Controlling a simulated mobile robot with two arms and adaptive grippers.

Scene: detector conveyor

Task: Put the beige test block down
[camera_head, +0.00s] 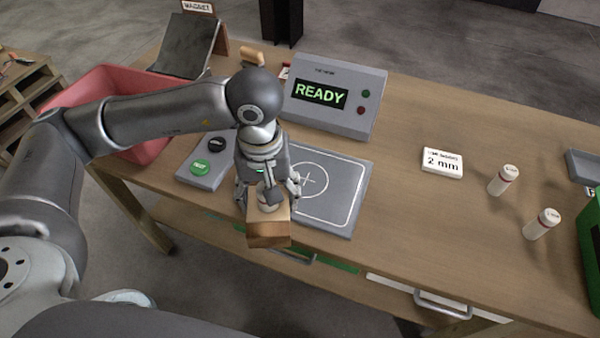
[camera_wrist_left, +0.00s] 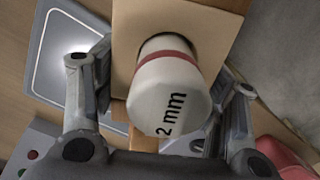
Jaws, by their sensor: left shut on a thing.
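The beige test block (camera_head: 268,236) hangs below my left gripper (camera_head: 268,190) in the head view, over the table's front edge. My left gripper is shut on it. In the left wrist view, a white cylinder with a red band, marked "2 mm" (camera_wrist_left: 172,95), is between the fingers, with the beige block face (camera_wrist_left: 128,45) behind it. The grey pad (camera_head: 350,190) with a circle and cross lies on the table, just right of the gripper; its left part is hidden by the gripper. My right gripper is not in view.
A grey console (camera_head: 335,95) reading READY stands behind the pad. A button box (camera_head: 192,178) is left of the gripper. A red bin (camera_head: 100,88) is behind my left arm. A "2 mm" label block (camera_head: 442,163) and two white cylinders (camera_head: 503,180) are right; table between is clear.

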